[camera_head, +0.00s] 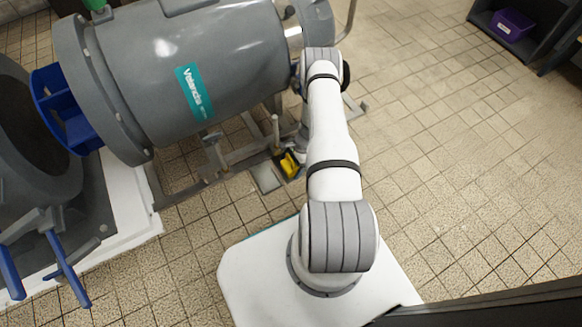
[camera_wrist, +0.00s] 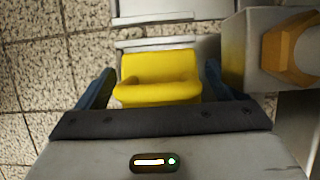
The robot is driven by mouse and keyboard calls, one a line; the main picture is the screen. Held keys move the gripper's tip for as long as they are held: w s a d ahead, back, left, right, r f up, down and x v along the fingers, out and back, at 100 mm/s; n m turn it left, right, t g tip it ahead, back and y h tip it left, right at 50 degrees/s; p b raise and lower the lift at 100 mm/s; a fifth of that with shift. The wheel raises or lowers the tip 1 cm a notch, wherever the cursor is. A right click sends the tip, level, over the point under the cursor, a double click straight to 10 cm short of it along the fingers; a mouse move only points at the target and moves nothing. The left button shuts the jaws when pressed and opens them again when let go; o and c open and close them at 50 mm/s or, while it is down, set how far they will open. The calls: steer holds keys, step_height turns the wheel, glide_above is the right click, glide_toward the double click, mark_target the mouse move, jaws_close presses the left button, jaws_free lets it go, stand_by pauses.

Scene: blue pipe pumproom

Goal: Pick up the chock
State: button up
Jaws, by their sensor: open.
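The chock is a yellow block with a ledge-like step. In the wrist view the chock (camera_wrist: 160,78) lies between the two dark blue fingers of my gripper (camera_wrist: 157,88), with a gap visible on each side. My gripper is open. The lower part of the chock is hidden behind the gripper's dark front edge. In the head view the chock (camera_head: 289,164) is a small yellow patch on the floor beside the frame under the large grey machine. My gripper is mostly hidden by my arm in that view.
The grey machine (camera_head: 195,70) stands on a metal frame (camera_head: 190,191) close to the chock. In the wrist view a grey block with an orange part (camera_wrist: 288,50) is close on the right. Tiled floor is clear to the right. A dark shelf holds a purple bin (camera_head: 512,24).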

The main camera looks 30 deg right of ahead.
steer(key=shift+c, duration=0.3)
steer(key=c, duration=1.2)
steer(key=shift+c, duration=0.3)
steer(key=shift+r, duration=0.15)
